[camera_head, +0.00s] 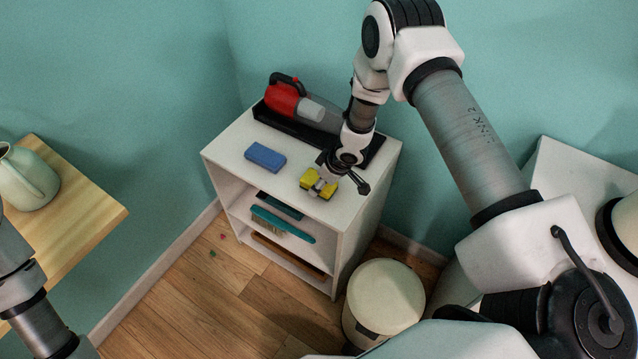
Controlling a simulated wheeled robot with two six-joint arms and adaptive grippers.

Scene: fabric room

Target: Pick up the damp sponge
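A yellow sponge (308,180) lies at the front right of the white shelf unit's top. My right gripper (323,186) is right over it, with its fingers overlapping the sponge and hiding part of it. I cannot tell whether the fingers are closed on the sponge or only around it. A blue sponge-like block (265,157) lies on the same top, to the left, apart from the gripper. I cannot tell from the look which one is damp. Part of my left arm shows at the lower left; its gripper is out of view.
A red and grey handheld vacuum (285,100) sits in a black tray at the back of the white shelf unit (222,151). A teal brush (283,224) lies on a shelf below. A green jug (27,178) stands on a wooden table (92,213) at left.

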